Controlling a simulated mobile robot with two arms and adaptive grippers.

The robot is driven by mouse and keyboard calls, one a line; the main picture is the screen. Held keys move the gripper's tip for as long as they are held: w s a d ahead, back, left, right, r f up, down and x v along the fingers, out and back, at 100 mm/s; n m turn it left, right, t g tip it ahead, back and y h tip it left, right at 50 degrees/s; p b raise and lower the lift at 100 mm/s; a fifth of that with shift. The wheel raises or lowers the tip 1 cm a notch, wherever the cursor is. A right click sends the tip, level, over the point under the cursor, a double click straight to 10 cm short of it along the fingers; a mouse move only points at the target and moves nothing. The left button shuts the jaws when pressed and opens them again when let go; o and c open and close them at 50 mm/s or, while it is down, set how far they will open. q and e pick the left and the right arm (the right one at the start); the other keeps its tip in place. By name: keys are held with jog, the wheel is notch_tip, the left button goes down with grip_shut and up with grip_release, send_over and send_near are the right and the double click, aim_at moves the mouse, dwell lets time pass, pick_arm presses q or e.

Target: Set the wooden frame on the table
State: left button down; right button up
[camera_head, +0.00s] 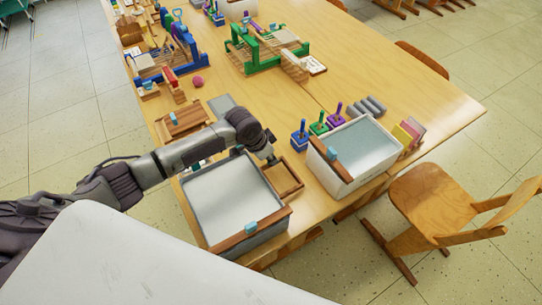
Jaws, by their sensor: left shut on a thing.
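The wooden frame (298,187) is a small brown rectangle on the table (325,213), between the two bins. Its near part runs close beside the left bin's rim. My left gripper (270,160) reaches over the left bin from the left and points down at the frame's far left edge. It is shut on the frame. The fingertips are small and partly hidden by the wrist. I cannot tell whether the frame lies flat on the table or hangs just above it. My right gripper is not in view.
A grey-white bin (232,196) with a wooden bar sits under my left arm. Another white bin (345,181) stands right of the frame. Peg stackers (318,127), a green loom (262,52) and a blue loom (178,63) stand farther back. A chair (437,200) stands at the right.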

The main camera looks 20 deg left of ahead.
pick_arm(q)
jog(key=shift+f, duration=0.1)
dwell(0.6)
jog(key=shift+f, duration=0.5)
dwell(0.8)
jog(key=shift+f, duration=0.45)
dwell(0.5)
dwell(0.4)
jog(key=c, duration=1.2)
grip_release()
